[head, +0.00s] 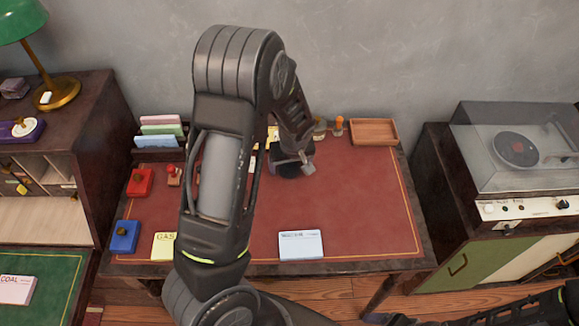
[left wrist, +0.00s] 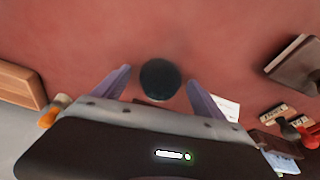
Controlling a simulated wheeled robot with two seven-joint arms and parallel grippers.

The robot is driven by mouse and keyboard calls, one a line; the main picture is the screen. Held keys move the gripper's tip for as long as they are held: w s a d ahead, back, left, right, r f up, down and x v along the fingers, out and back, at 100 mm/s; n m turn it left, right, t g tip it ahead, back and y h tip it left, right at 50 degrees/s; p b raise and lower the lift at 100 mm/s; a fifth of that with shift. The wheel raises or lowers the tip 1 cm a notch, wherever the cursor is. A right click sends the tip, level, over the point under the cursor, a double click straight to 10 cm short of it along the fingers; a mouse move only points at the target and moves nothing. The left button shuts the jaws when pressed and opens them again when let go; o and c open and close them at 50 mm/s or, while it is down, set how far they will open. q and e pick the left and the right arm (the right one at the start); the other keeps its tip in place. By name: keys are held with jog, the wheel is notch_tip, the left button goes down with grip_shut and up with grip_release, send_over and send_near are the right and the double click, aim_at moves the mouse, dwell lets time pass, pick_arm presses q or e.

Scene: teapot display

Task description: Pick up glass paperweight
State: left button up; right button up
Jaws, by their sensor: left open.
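A dark, round, glossy ball, which looks like the glass paperweight (left wrist: 159,77), sits on the red desk top in the left wrist view. My left gripper (left wrist: 158,88) is open, with one finger on each side of the ball and a visible gap to each. In the head view my left gripper (head: 304,166) is over the back middle of the desk, and the paperweight cannot be made out behind the arm and hand. Whether the fingers are down at the ball's height is hard to tell.
The red desk top (head: 360,205) is clear at right. A wooden tray (head: 373,131) and small stamps stand along its back. A white-blue card pad (head: 300,244), yellow pad (head: 163,246), blue box (head: 125,236) and red box (head: 139,182) lie around it. A record player (head: 517,148) stands right.

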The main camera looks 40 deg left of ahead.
pick_arm(q)
jog(key=shift+c, duration=0.4)
grip_shut()
dwell(0.4)
